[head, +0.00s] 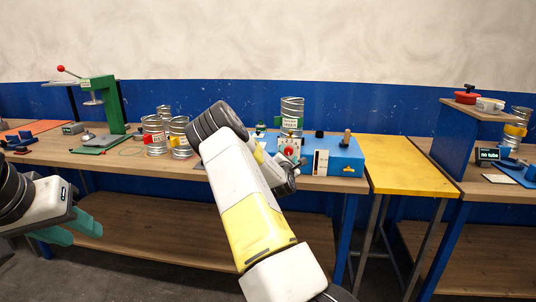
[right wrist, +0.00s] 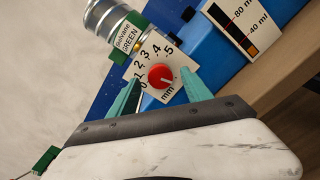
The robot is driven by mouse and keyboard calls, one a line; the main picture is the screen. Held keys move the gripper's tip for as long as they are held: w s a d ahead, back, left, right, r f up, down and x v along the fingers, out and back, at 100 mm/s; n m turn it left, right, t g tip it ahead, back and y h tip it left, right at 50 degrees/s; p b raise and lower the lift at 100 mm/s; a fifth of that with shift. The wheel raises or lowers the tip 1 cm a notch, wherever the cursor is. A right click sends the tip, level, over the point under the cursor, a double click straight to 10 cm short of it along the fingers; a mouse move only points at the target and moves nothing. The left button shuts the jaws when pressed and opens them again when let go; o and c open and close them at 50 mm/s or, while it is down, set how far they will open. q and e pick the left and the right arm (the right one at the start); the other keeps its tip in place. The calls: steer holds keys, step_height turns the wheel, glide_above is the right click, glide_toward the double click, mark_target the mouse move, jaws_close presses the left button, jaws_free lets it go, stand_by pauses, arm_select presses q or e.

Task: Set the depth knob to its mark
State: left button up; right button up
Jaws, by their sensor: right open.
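The depth knob (right wrist: 161,77) is round and red with a pale pointer line. It sits on a white dial plate (right wrist: 143,66) numbered up to 5 and lettered mm. In the head view the knob (head: 289,151) shows small on the front of the blue machine (head: 342,158). My right gripper (right wrist: 160,92) is open, its teal fingers on either side of the knob; I cannot tell whether they touch it. In the head view my right arm partly hides that gripper. My left gripper (head: 82,231) is open and empty at the lower left. I cannot make out which mark is the set one.
A white scale panel (right wrist: 238,22) is right of the knob. A yellow table (head: 402,178) at right is clear.

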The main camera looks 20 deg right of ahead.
steer(key=shift+x, duration=0.85)
jaws_close()
